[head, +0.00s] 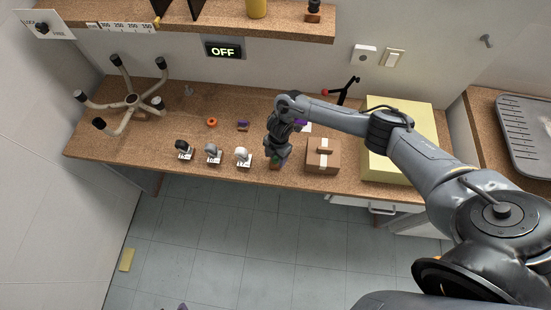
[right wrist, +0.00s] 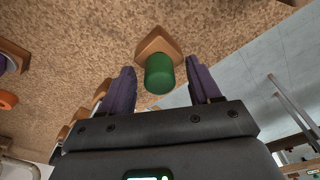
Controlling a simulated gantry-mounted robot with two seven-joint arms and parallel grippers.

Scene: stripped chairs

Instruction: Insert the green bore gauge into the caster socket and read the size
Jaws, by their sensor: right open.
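The green bore gauge (right wrist: 159,73) is a short green cylinder on a small wooden block (right wrist: 172,42). My right gripper (head: 279,158) is low over the bench's front edge. In the right wrist view its two purple-padded fingers are open, one on each side of the gauge, with gaps showing. In the head view the gauge is mostly hidden by the gripper. The upturned chair base (head: 131,100), with several dark-tipped legs, is at the bench's left. I cannot make out an open caster socket.
Black (head: 184,149), grey (head: 213,152) and white (head: 243,156) casters stand on labels along the front. An orange ring (head: 212,123) and a small purple-topped block (head: 243,125) lie behind. A brown box (head: 322,160) and large yellow block (head: 400,115) are right. A display (head: 224,50) reads OFF.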

